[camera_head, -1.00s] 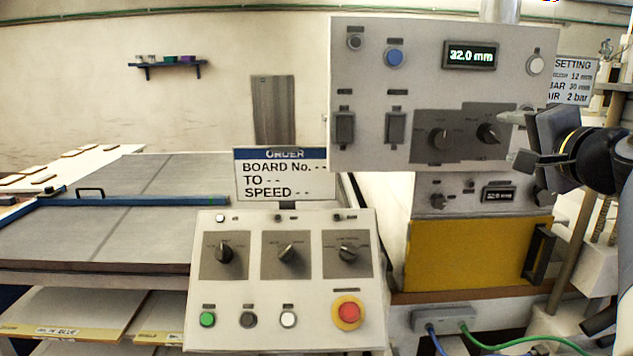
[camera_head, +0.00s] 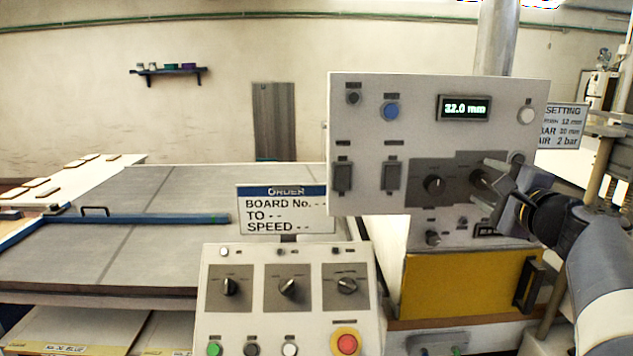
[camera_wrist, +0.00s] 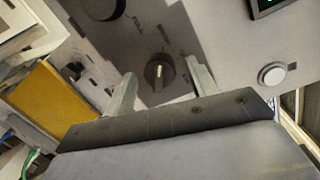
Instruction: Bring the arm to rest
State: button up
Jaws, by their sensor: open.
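My gripper (camera_head: 492,180) is open at the right of the upper grey control panel (camera_head: 365,120). Its two fingers point at the panel's right-hand black knob (camera_head: 479,181). In the wrist view my gripper (camera_wrist: 160,78) has its fingers spread, with a black knob (camera_wrist: 159,72) showing between them. Nothing is held. I cannot tell whether the fingers touch the knob or the panel face. My arm comes in from the right edge of the head view.
The display (camera_head: 464,108) reads 32.0 mm. A lower console (camera_head: 230,325) with knobs and a red button (camera_head: 346,344) stands in front. An order sign (camera_head: 285,212), a yellow panel (camera_head: 450,287) and a wide grey table (camera_head: 130,250) are nearby. A setting sign (camera_head: 563,125) is behind.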

jog(key=m+p, duration=0.4)
jog(key=p, duration=0.1)
jog(key=shift+r, duration=0.2)
jog(key=s+d+b, duration=0.1)
jog(key=s+b, duration=0.2)
jog(key=s, duration=0.7)
jog(key=shift+s+d+f, duration=0.2)
jog(key=shift+f, duration=0.05)
